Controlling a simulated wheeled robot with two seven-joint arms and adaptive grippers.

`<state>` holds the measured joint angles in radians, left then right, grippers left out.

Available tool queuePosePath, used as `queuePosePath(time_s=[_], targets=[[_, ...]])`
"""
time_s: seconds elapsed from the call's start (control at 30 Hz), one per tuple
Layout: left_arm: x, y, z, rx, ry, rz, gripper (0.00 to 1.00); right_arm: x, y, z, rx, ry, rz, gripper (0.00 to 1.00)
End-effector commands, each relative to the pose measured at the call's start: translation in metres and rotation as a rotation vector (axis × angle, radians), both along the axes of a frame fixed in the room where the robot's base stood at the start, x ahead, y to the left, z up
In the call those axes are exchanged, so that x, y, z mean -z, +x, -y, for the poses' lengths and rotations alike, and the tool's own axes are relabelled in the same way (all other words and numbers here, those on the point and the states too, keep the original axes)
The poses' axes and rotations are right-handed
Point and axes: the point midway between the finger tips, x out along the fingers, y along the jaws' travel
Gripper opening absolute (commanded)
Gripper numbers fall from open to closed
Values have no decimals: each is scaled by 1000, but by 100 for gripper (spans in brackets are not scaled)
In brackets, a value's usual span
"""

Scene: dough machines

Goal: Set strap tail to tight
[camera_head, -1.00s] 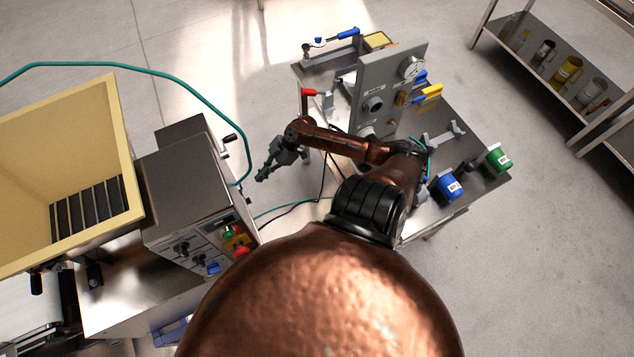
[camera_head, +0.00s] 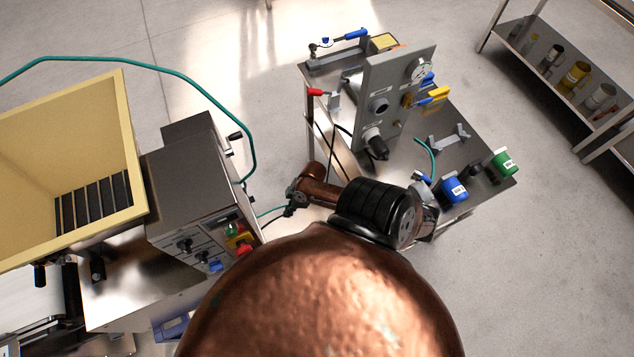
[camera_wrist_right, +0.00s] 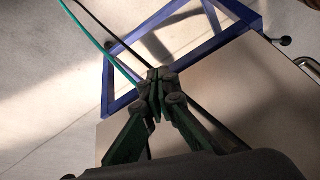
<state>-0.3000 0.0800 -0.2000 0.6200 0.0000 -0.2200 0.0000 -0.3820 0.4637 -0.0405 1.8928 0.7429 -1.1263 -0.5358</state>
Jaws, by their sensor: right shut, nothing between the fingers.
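I cannot make out the strap tail or any strap for certain in either view. My right gripper (camera_head: 287,210) is beside the grey control machine, in the gap between it and the metal bench. In the right wrist view my right gripper (camera_wrist_right: 157,76) is shut, with its fingertips together and nothing between them. Behind it in that view are a blue frame (camera_wrist_right: 232,36) and a flat metal surface (camera_wrist_right: 255,95). My left gripper is not in view.
The grey control machine (camera_head: 190,175) with a yellow hopper (camera_head: 125,140) stands at left. The metal bench (camera_head: 485,187) holds an upright grey panel (camera_head: 380,90), a blue container (camera_head: 455,190) and a green container (camera_head: 503,163). A green hose (camera_head: 170,72) arches over the floor. A shelf rack (camera_head: 530,60) is at far right.

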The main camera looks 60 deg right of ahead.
Motion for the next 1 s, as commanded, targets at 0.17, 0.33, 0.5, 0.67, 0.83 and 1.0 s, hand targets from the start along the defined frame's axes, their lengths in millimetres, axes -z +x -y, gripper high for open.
queuePosePath(time_s=[0.17, 0.33, 0.5, 0.67, 0.83, 1.0], targets=[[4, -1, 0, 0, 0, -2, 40, 33, -17, 1, 100, -38, -47, 0], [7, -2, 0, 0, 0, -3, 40, 62, -29, 4, 173, -66, -75, 0], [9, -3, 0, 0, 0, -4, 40, 91, -42, 8, 228, -89, -100, 0], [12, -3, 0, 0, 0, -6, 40, 119, -55, 13, 271, -109, -118, 0], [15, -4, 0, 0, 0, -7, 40, 147, -70, 16, 308, -129, -136, 0], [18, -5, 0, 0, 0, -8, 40, 174, -86, 19, 340, -148, -154, 0]])
